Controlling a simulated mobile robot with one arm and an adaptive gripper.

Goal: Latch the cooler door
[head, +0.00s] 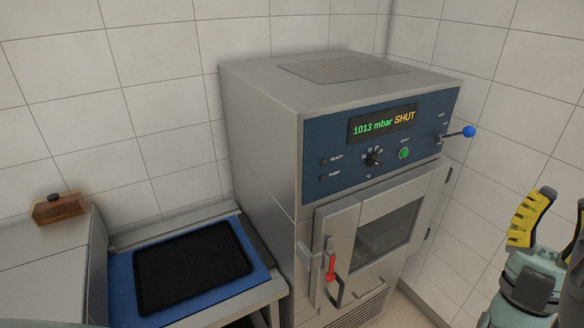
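The cooler (265,150) is a steel cabinet with a blue control panel. Its display (383,122) reads "1013 mbar SHUT". The cooler door (340,232), with a dark window, is on the front below the panel and looks closed. A red-handled latch (331,268) sits at the door's left edge, roughly upright; whether it is engaged I cannot tell. A dark pull handle (339,292) is beside it. My gripper (560,200) is at the far right, well apart from the door. Its yellow-padded fingers look spread and empty, one partly cut off by the frame edge.
A steel table (120,283) stands left of the cooler, with a blue mat (122,300) and a black tray (195,265) on it. A wooden block (58,208) sits at far left. A blue-knobbed lever (468,131) sticks out at the panel's right. Tiled walls stand close behind.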

